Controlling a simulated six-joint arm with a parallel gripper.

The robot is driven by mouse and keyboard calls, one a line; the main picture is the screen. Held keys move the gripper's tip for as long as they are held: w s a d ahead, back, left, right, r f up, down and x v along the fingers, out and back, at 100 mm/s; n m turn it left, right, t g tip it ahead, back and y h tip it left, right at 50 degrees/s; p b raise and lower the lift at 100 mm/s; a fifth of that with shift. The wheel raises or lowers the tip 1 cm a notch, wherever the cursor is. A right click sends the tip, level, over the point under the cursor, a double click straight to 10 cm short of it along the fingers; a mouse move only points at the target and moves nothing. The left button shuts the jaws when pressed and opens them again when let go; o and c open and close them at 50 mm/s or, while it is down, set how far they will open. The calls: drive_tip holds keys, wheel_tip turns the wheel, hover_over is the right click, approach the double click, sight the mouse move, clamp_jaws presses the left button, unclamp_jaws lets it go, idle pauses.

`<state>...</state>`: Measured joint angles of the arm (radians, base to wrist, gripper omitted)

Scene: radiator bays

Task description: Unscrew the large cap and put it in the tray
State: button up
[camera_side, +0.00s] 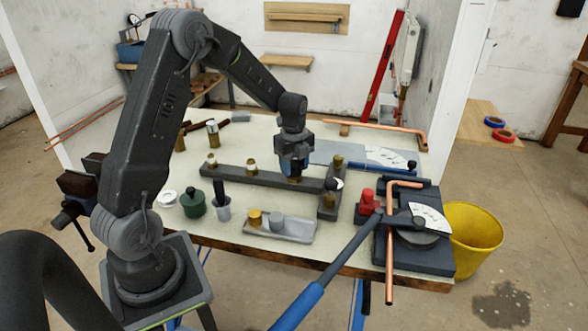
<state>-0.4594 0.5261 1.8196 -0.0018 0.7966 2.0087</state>
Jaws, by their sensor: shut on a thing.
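My gripper (294,172) points straight down over the dark bar in the middle of the bench and is shut on a brass-coloured cap (295,179). The jaws hide most of this cap, and I cannot tell whether it is still seated on the bar. The dark bar (230,174) carries other brass fittings along its length. A shallow grey tray (300,236) lies in front of the bar.
At right are a red clamp block (366,201), a pipe bender with a long blue handle (299,305) and a copper pipe (389,260). A yellow bucket (472,237) stands beside the bench.

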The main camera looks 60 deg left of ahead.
drive_tip(key=n, duration=0.5)
drive_tip(key=shift+n, duration=0.3)
drive_tip(key=n, duration=1.6)
drive_tip(key=o, duration=0.9)
drive_tip(key=shift+c, duration=0.2)
